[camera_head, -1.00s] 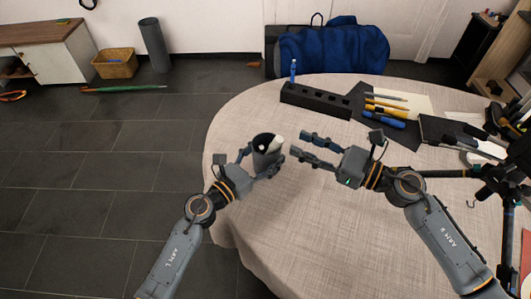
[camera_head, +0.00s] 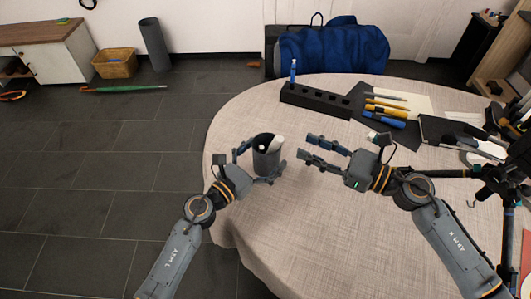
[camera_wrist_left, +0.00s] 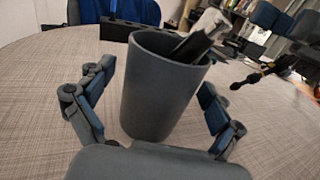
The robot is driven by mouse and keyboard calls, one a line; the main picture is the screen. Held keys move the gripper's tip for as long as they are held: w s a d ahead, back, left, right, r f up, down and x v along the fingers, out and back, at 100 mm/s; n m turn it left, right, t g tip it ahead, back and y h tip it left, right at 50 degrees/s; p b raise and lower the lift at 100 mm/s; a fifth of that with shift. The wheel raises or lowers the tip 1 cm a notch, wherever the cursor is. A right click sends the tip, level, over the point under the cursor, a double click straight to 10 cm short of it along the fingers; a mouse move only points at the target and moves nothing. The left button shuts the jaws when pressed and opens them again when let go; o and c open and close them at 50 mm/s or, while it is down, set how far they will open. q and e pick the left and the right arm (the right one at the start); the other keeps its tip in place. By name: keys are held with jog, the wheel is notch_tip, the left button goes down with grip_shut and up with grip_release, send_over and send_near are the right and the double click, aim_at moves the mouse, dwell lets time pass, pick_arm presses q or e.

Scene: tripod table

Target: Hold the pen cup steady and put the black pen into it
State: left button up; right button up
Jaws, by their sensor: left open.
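The dark grey pen cup (camera_head: 267,158) stands upright near the left edge of the round table. In the left wrist view the cup (camera_wrist_left: 160,95) holds a black object (camera_wrist_left: 192,47), which looks like the black pen, and a lighter grey-white item (camera_wrist_left: 208,22). Both lean to the right inside. My left gripper (camera_head: 258,163) is open around the cup, with a finger on either side; the wrist view shows gaps between fingers and cup. My right gripper (camera_head: 309,148) is open and empty, to the right of the cup and apart from it.
A black holder block (camera_head: 315,101) with a blue pen (camera_head: 293,70) upright stands at the back. Yellow and blue tools (camera_head: 385,112) lie on a dark mat to its right. The table's front middle is clear.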

pick_arm(q)
jog(key=v, duration=1.2)
